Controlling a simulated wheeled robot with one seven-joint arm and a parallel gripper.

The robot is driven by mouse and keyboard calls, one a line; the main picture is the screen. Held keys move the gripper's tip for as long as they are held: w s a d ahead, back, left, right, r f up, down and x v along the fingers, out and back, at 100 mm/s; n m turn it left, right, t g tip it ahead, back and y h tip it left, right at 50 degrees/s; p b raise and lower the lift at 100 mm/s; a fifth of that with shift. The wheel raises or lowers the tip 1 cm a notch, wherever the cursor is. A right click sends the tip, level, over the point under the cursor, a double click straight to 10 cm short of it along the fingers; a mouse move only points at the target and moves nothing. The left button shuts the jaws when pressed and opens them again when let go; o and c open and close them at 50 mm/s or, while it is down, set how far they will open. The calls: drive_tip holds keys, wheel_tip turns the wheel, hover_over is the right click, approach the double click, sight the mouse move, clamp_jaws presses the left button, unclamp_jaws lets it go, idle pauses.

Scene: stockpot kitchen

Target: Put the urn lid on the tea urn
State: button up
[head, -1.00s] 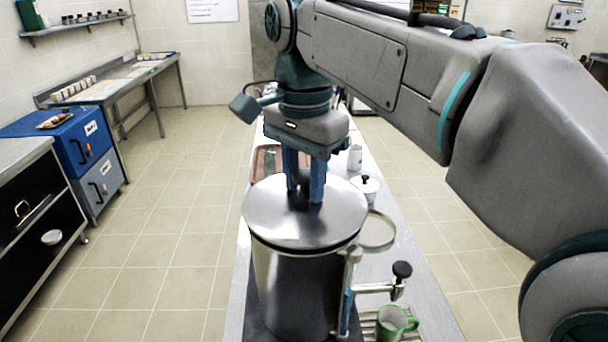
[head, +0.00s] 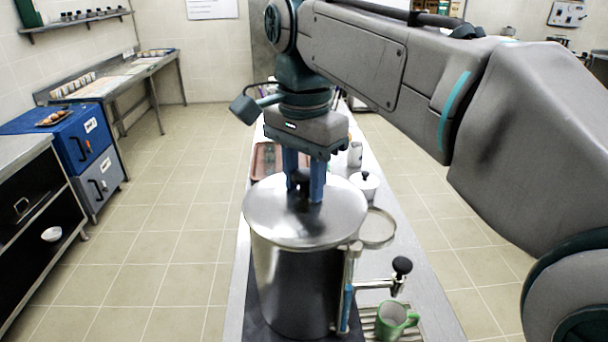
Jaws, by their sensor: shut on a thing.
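The tea urn (head: 292,290) is a tall steel cylinder standing on a dark mat on the counter, with a tap at its right side. The urn lid (head: 270,212) is a flat steel disc lying over the urn's mouth. It looks level and covers the top, but I cannot tell whether it is fully seated all round. My gripper (head: 305,190) points straight down over the lid's middle, its blue fingers shut on the lid's knob, which is mostly hidden between them.
A green mug (head: 392,320) stands on a drip grille below the tap (head: 398,275). Behind are a white lidded pot (head: 364,184), a shaker (head: 355,155) and a reddish tray (head: 266,160). Floor is clear on both sides.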

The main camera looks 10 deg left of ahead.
drive_tip(key=o, duration=1.2)
drive_tip(key=shift+r, duration=0.1)
wheel_tip(320, 180, up, 14)
drive_tip(key=p, duration=0.4)
drive_tip(key=w+d+f+n+t+y+b, duration=0.1)
drive_tip(key=d+f+n+b, duration=0.15)
drive_tip(key=d+f, duration=1)
drive_tip(key=s+d+f+n+t, duration=0.1)
drive_tip(key=s+d+f, duration=0.2)
drive_tip(key=f, duration=0.3)
drive_tip(key=s+d+f+n+t, duration=0.1)
drive_tip(key=s+d+f, duration=0.2)
drive_tip(key=f, duration=0.3)
drive_tip(key=s+d+f+n+h, duration=0.1)
drive_tip(key=s+d+f, duration=0.2)
drive_tip(key=f, duration=0.3)
drive_tip(key=shift+d+f+n+t, duration=0.35)
drive_tip(key=shift+d+t, duration=0.05)
drive_tip(key=shift+d, duration=0.2)
